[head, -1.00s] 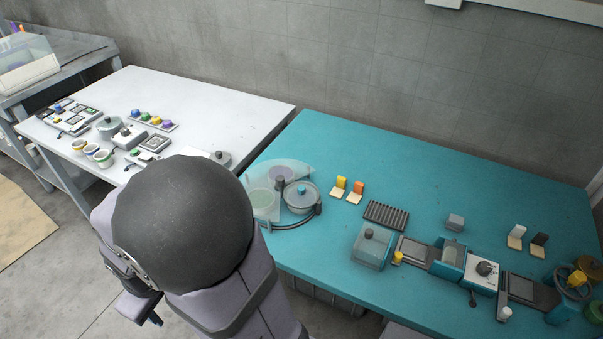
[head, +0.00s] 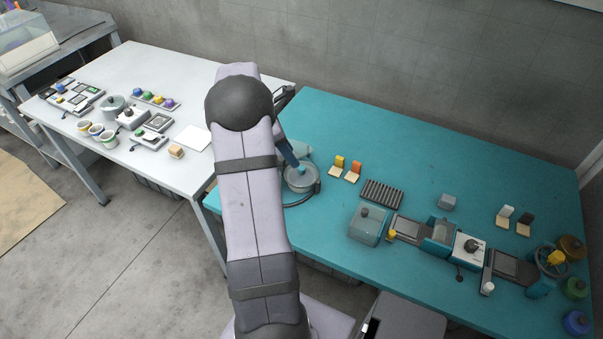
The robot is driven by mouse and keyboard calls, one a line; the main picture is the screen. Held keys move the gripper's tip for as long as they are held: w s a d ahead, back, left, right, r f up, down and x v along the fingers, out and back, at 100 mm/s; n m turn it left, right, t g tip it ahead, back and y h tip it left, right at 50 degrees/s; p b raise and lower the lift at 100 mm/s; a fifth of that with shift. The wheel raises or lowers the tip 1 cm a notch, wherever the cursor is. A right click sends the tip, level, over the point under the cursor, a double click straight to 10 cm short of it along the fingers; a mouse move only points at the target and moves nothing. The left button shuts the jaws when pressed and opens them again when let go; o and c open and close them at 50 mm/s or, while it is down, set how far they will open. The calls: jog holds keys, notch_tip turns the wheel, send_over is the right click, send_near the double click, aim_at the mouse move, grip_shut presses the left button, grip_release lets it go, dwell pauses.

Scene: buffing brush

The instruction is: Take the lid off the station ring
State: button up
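The station ring (head: 317,186) is a dark round ring at the left end of the teal table. A pale grey, glassy round lid (head: 302,182) with a small teal knob sits over it. My gripper (head: 296,166) reaches down from behind my arm to just beside the knob. Only a narrow dark blue part of it shows, and its fingers are mostly hidden or too small to make out. I cannot tell whether it touches the knob. My arm covers the area left of the ring.
A ribbed dark rack (head: 382,193) and a clear box with a knob (head: 367,226) lie further right. A white table (head: 190,80) with pots and small devices stands at left.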

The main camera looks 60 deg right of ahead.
aim_at(301, 168)
jog(key=shift+p+x, duration=1.55)
jog(key=shift+x, duration=2.15)
jog(key=shift+d, duration=0.1)
grip_shut()
